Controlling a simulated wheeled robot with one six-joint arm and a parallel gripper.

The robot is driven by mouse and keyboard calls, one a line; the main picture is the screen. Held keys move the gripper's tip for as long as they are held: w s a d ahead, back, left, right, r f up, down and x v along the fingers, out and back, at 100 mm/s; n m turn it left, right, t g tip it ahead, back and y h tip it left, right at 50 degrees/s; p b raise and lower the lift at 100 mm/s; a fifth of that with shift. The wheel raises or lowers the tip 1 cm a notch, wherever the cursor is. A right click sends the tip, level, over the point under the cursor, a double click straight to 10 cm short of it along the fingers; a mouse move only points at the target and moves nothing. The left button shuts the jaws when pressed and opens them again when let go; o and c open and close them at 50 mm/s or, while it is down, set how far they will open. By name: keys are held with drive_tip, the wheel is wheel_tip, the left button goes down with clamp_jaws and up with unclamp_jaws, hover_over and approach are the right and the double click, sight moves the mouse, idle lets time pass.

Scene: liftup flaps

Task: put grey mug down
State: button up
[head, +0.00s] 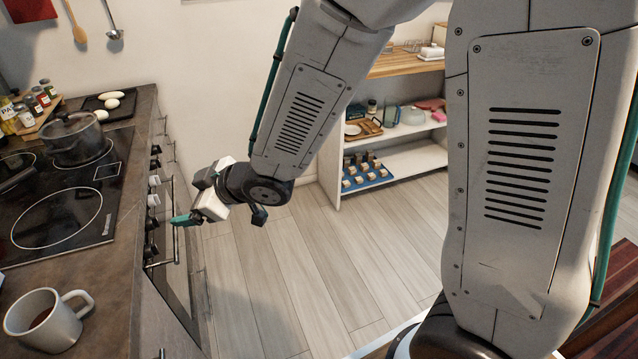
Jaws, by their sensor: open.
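The grey mug (45,320) stands upright on the brown counter (105,310) at the bottom left of the head view. Its handle points right, and dark liquid shows inside. My gripper (186,219) is beyond the mug and to its right, near the oven front, clearly apart from the mug. Its teal fingertips point left toward the oven handle and knobs. The gripper is open, with nothing visible between the fingers, though they are small and partly overlapping in this view.
A pot with a lid (73,138) stands on the black cooktop (60,212). Oven knobs (154,181) and a handle (164,263) stick out from the counter front. A white shelf unit (405,158) holds kitchen items at the back. The wooden floor (310,265) is clear.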

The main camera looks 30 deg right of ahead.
drive_tip(key=s+d+r+m+g+h, duration=0.1)
drive_tip(key=s+d+r+m+h, duration=0.25)
drive_tip(key=d, duration=0.65)
drive_tip(key=s+d+r+m+h, duration=0.2)
drive_tip(key=d+r+m+h, duration=0.25)
drive_tip(key=d, duration=0.55)
drive_tip(key=s+d+r+m+g, duration=0.2)
drive_tip(key=s+g, duration=0.1)
drive_tip(key=s, duration=0.7)
drive_tip(key=s+d+r+m+g, duration=0.2)
drive_tip(key=s+d+g, duration=0.1)
drive_tip(key=s, duration=0.8)
drive_tip(key=shift+s+d+h, duration=0.15)
drive_tip(key=shift+d+h, duration=0.15)
drive_tip(key=shift+d, duration=0.05)
